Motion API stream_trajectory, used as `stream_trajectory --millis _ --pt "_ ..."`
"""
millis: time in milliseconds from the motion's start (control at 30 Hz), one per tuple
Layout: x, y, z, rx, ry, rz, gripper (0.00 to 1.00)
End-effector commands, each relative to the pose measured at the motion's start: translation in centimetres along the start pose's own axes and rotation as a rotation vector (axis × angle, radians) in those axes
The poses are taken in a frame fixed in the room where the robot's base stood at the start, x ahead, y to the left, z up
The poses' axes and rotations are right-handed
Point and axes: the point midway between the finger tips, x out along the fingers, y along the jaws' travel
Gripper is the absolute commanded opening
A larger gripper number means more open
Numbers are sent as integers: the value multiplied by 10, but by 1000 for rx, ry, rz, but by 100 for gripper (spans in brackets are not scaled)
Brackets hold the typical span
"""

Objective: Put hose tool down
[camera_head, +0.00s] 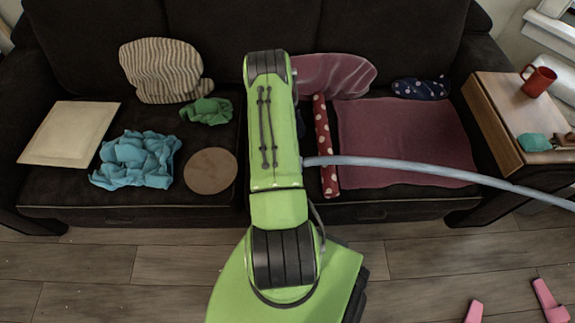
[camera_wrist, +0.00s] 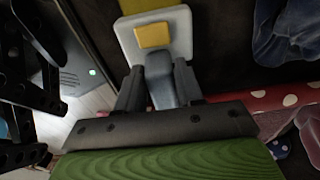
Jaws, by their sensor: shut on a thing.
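In the wrist view the hose tool (camera_wrist: 162,92) is a grey-blue handle held between the two dark fingers of my gripper (camera_wrist: 160,88). A pale square piece with a yellow patch (camera_wrist: 154,36) shows just beyond the fingers; I cannot tell for sure whether it is part of the tool. In the head view my green arm reaches over the dark sofa (camera_head: 205,20) and hides my gripper and the tool. A grey-blue hose (camera_head: 400,165) runs from behind the arm to the right edge, across the front of the sofa.
The sofa seat holds a pale square board (camera_head: 70,134), blue cloth (camera_head: 137,160), brown disc (camera_head: 211,171), red dotted roll (camera_head: 326,150) and maroon cloth (camera_head: 405,140). A wooden side table (camera_head: 492,115) with a red mug (camera_head: 538,80) stands right. Pink pieces (camera_head: 549,299) lie on the floor.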

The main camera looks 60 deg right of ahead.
Motion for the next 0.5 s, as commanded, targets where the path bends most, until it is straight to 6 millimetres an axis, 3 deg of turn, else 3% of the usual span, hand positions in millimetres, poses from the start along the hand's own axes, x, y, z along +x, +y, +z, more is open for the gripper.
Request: stream_trajectory --millis 33,100,367,400,500 --pt "14 1 2 -1 0 2 12" --pt "19 0 2 -1 0 1 12" --pt "18 0 2 -2 0 0 12" --pt "19 0 3 -2 0 1 38" --pt "19 0 3 -2 0 0 53"
